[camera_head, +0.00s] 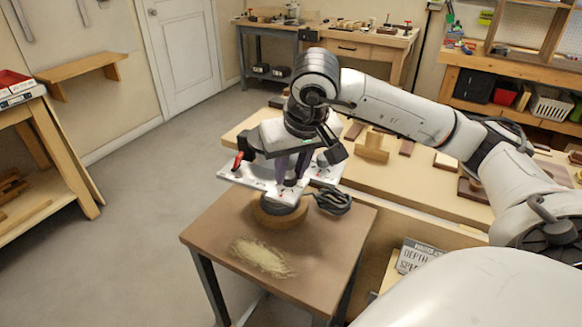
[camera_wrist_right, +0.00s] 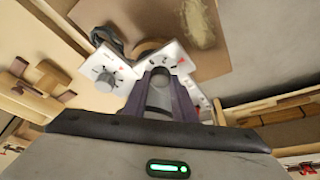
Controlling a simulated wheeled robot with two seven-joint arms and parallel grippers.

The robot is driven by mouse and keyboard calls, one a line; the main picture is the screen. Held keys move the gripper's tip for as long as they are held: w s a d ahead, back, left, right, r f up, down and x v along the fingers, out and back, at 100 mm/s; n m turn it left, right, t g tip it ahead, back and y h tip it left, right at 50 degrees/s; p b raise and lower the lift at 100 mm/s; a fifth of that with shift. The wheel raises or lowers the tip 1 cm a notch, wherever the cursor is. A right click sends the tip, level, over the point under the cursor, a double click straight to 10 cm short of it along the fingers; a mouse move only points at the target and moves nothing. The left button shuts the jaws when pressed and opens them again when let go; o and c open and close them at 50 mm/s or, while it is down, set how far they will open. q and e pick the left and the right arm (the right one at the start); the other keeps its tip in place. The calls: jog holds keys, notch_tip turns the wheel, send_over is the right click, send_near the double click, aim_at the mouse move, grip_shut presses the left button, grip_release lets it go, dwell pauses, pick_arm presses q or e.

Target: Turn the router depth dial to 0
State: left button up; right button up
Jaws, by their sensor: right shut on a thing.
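The router's white plate (camera_head: 262,180) sits over the small brown table, and it also shows in the wrist view (camera_wrist_right: 92,97). My right gripper (camera_head: 289,172) reaches down onto it from above. In the wrist view, the dark fingers of this gripper (camera_wrist_right: 158,75) are shut on a dial whose white face (camera_wrist_right: 172,54), with black marks and a red mark, shows past the fingertips. The fingers hide the knob and its pointer. A second dial with a grey knob (camera_wrist_right: 105,82) stands beside it, free. The dial labels are too small to read. My left gripper is not in view.
The brown table (camera_head: 215,238) bears a sawdust pile (camera_head: 262,257) and a dark coiled cable (camera_head: 333,201). A sign (camera_head: 415,257) with "DEPTH" on it stands at the right. A long bench (camera_head: 405,185) with wooden pieces lies behind. Open floor is on the left.

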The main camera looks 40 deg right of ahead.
jog(key=m+h+p, duration=0.1)
jog(key=m, duration=0.1)
jog(key=m+g, duration=0.1)
jog(key=m, duration=0.2)
jog(key=shift+w+a+r+h+p, duration=0.15)
jog(key=shift+w+r+h+p, duration=0.05)
jog(key=shift+h+p, duration=0.2)
jog(key=m+g+p, duration=0.1)
jog(key=m, duration=0.1)
jog(key=m+g+p, duration=0.1)
jog(key=m, duration=0.2)
jog(key=shift+w+r+h+p, duration=0.1)
jog(key=shift+h+p, duration=0.25)
jog(key=shift+h, duration=0.05)
jog(key=shift+w+m+g+p, duration=0.1)
jog(key=shift+m+g+p, duration=0.3)
jog(key=shift+m, duration=0.5)
jog(key=m, duration=0.2)
jog(key=shift+w+m+g+p, duration=0.1)
jog(key=shift+m+g+p, duration=0.2)
jog(key=shift+g, duration=0.1)
jog(key=shift+f+m+g, duration=0.25)
jog(key=shift+m+g, duration=0.45)
jog(key=shift+m, duration=1)
jog(key=o, duration=1)
